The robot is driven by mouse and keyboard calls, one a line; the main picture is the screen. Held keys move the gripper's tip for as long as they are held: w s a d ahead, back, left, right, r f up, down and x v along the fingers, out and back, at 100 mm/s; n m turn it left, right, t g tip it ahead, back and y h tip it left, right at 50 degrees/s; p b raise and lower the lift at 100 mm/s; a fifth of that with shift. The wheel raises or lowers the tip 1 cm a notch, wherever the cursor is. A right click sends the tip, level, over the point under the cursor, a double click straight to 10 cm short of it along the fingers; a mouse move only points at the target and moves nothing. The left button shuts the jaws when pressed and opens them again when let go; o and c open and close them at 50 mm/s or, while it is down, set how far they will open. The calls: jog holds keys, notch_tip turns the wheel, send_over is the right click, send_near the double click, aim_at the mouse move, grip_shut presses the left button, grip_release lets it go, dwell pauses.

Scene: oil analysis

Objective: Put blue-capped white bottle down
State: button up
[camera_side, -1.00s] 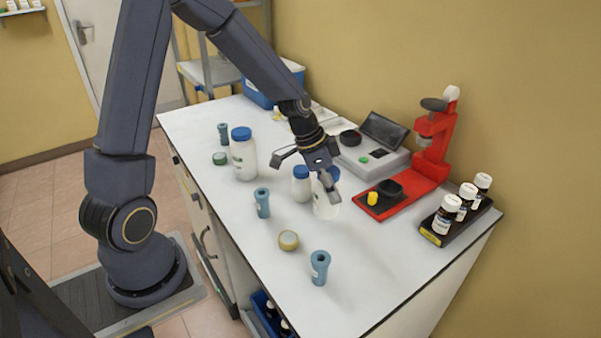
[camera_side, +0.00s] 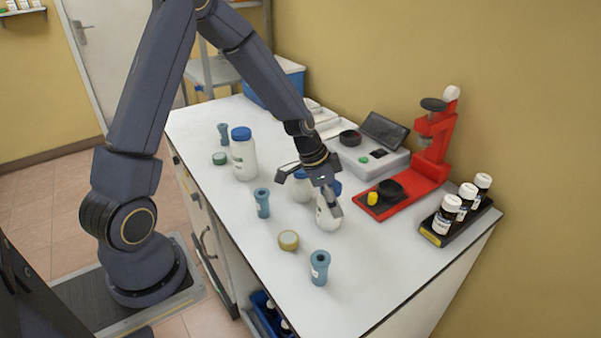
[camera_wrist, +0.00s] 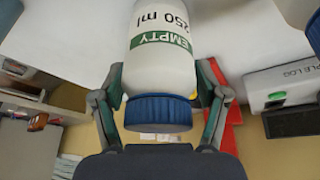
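A blue-capped white bottle (camera_side: 328,217) is between the fingers of my gripper (camera_side: 326,196), low over the white bench near its middle. I cannot tell whether its base touches the bench. In the wrist view the bottle (camera_wrist: 160,62) has a green "EMPTY" band and "250 ml", with its blue cap (camera_wrist: 158,112) toward the palm. My gripper (camera_wrist: 160,85) is shut on its sides. A similar bottle (camera_side: 301,189) stands just behind and left, partly hidden by my gripper. A larger blue-capped white bottle (camera_side: 243,158) stands farther left.
Blue-grey tubes (camera_side: 320,267) (camera_side: 262,203) and a round tan-lidded tin (camera_side: 288,240) stand near the bottle. A red device (camera_side: 428,160) and a black rack (camera_side: 448,232) of dark bottles are to the right. The bench front right (camera_side: 375,275) is clear.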

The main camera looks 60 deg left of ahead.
jog(key=shift+o, duration=0.4)
jog(key=shift+r, duration=0.3)
jog(key=v, duration=1.2)
jog(key=s+d+r+n+t+y, duration=0.1)
jog(key=s+r+n, duration=0.2)
jog(key=s, duration=0.6)
jog(key=s+d+r+n+t+y, duration=0.1)
jog(key=s+d+r+n, duration=0.1)
jog(key=s+r, duration=0.5)
jog(key=shift+s+d+n+y, duration=0.2)
jog(key=shift+s+n+y, duration=0.2)
jog(key=shift+s+n, duration=0.55)
jog(key=shift+s, duration=0.1)
jog(key=shift+o, duration=1.1)
